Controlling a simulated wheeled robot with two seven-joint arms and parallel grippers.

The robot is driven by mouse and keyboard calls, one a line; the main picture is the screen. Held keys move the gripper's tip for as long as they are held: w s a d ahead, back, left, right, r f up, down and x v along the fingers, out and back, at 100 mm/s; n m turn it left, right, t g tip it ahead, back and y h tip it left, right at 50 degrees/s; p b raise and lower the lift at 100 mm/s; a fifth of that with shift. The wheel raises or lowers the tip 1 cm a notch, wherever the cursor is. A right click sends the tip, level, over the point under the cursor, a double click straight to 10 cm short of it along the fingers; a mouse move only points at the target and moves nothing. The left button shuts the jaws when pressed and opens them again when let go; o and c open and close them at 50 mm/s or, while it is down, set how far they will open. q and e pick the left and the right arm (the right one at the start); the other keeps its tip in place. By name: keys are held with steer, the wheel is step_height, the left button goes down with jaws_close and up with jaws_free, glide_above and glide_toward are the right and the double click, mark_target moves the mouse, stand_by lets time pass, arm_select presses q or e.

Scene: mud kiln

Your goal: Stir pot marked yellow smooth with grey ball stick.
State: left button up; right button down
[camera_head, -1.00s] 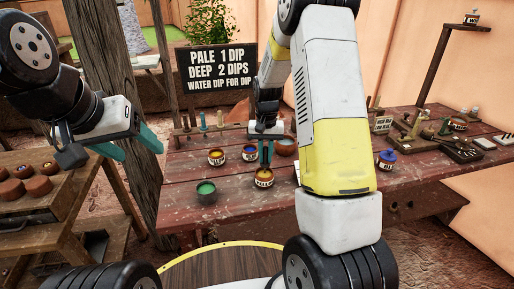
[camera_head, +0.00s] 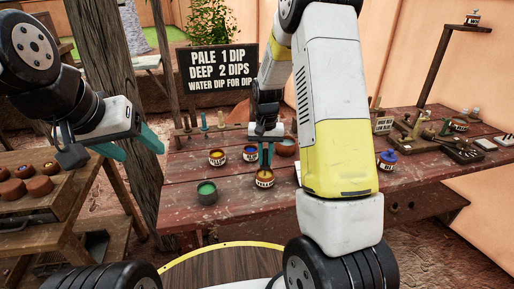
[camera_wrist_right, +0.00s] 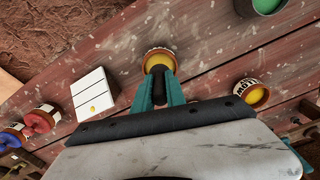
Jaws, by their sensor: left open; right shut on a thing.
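A small pot (camera_head: 264,181) with a pale label and an orange-yellow inside stands near the table's front edge. My right gripper (camera_head: 266,164) points down over it, shut on a thin stick that is mostly hidden between the fingers. The right wrist view shows this pot (camera_wrist_right: 158,55) just beyond the fingertips (camera_wrist_right: 160,76); I cannot tell how deep the stick reaches. A second pot with yellow inside (camera_wrist_right: 252,94) stands beside it; its upside-down label appears to read yellow. It also shows in the head view (camera_head: 217,160). My left gripper (camera_head: 140,146) is open and empty, left of the table.
A sign (camera_head: 217,69) stands behind the table.

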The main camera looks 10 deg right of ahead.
steer(key=shift+r, duration=0.1)
steer(key=shift+r, duration=3.4)
steer(key=shift+d, duration=0.1)
